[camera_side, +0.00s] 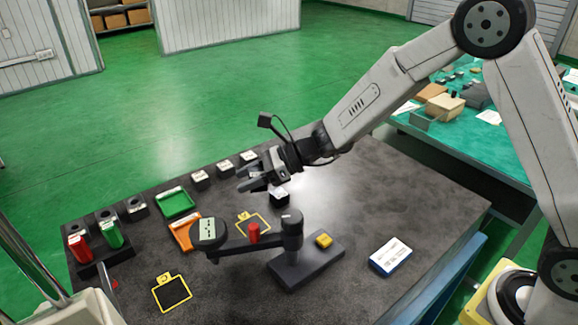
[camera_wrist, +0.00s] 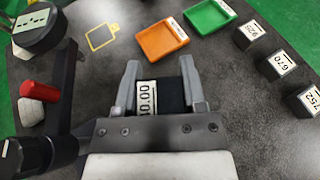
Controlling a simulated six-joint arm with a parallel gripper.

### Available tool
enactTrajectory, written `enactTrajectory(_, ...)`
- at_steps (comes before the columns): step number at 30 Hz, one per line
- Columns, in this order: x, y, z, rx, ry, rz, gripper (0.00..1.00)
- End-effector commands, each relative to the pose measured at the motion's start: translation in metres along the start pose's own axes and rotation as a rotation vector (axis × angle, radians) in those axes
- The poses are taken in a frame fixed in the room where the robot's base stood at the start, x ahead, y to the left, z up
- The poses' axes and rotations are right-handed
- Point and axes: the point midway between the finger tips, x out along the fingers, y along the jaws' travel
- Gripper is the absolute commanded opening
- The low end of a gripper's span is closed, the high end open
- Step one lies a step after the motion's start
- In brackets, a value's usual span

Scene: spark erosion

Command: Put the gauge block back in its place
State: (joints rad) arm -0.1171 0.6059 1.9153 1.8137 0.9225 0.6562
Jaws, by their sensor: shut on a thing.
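My gripper (camera_side: 248,178) is above the dark table, near the middle; its fingers also show in the wrist view (camera_wrist: 160,75). It is shut on a small black block with a white label, the gauge block (camera_wrist: 148,98), reading about "40.00", which fills the gap between the fingers. In the side view a black block with a white top (camera_side: 280,197) shows just under the gripper; I cannot tell how far it is above the table. Yellow outlines are marked on the table, one behind the dial gauge (camera_side: 250,222) and one at the front left (camera_side: 172,293).
A dial gauge stand (camera_side: 292,240) stands in front of the gripper, with a yellow block (camera_side: 323,240) on its base. Orange (camera_wrist: 162,40) and green (camera_wrist: 209,15) trays lie beyond the fingers. Several labelled black blocks (camera_side: 200,179) line the back edge. A blue-and-white box (camera_side: 391,256) lies at right.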

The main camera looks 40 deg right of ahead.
Motion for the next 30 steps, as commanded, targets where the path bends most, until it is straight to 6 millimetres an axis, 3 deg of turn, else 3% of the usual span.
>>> enactTrajectory(9,-0.067,-0.021,-0.005,0.079,-0.003,-0.200,0.00)
enactTrajectory(15,-0.095,-0.026,-0.011,0.114,0.000,-0.283,0.00)
enactTrajectory(23,-0.100,-0.027,-0.013,0.122,0.002,-0.300,0.00)
enactTrajectory(30,-0.090,-0.037,-0.015,0.123,0.002,-0.299,0.00)
